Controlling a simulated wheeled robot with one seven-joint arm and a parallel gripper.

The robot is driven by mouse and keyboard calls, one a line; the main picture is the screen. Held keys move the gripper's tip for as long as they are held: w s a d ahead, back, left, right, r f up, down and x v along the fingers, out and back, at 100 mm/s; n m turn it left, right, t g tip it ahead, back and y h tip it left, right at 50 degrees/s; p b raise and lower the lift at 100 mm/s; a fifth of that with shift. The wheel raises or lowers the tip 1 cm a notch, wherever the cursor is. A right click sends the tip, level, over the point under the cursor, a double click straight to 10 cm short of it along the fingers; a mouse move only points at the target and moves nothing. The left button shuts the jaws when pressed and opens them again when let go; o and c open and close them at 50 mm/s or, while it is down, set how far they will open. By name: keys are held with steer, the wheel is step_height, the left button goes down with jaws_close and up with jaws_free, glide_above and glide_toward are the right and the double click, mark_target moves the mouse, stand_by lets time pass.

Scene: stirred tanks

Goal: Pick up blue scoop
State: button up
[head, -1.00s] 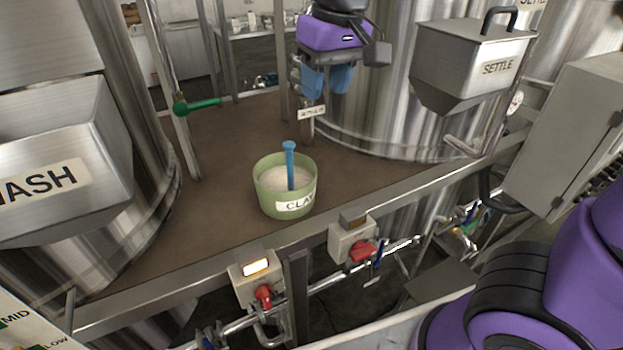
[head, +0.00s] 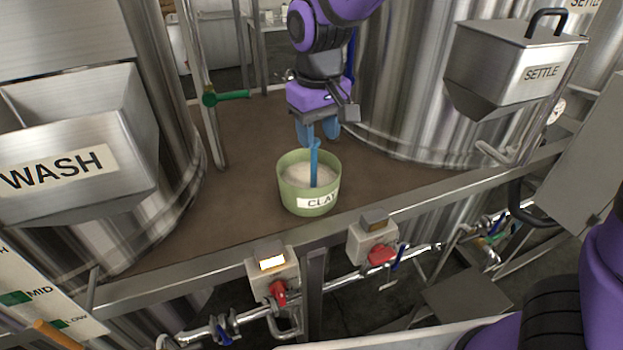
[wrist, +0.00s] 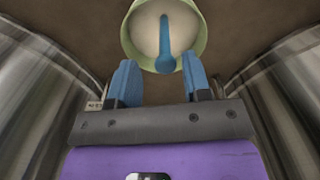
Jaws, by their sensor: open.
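The blue scoop (head: 314,165) stands upright in a green tub (head: 309,200) labelled CLAY, its lower end in pale powder. My gripper (head: 318,138) is above the tub in the head view, with its blue fingers apart near the top of the scoop handle. In the wrist view the scoop (wrist: 165,45) shows in the tub (wrist: 197,30), its rounded handle end lying just ahead of the gap between the open fingers (wrist: 158,80). The fingers appear empty. The scoop's lower end is hidden in the powder.
A metal WASH hopper (head: 75,160) is on the left and a lidded SETTLE hopper (head: 515,65) on the right, each by a steel tank. A green-handled valve (head: 225,97) stands behind the tub. Brown deck (head: 235,190) around the tub is clear.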

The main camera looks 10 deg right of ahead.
mark_target(314, 154)
steer(key=shift+w+a+f, duration=0.1)
steer(key=shift+a+f, duration=0.1)
steer(key=shift+f, duration=1.1)
steer(key=shift+w+a+f, duration=0.1)
steer(key=shift+a+f, duration=0.05)
steer(key=shift+f, duration=1.15)
jaws_close()
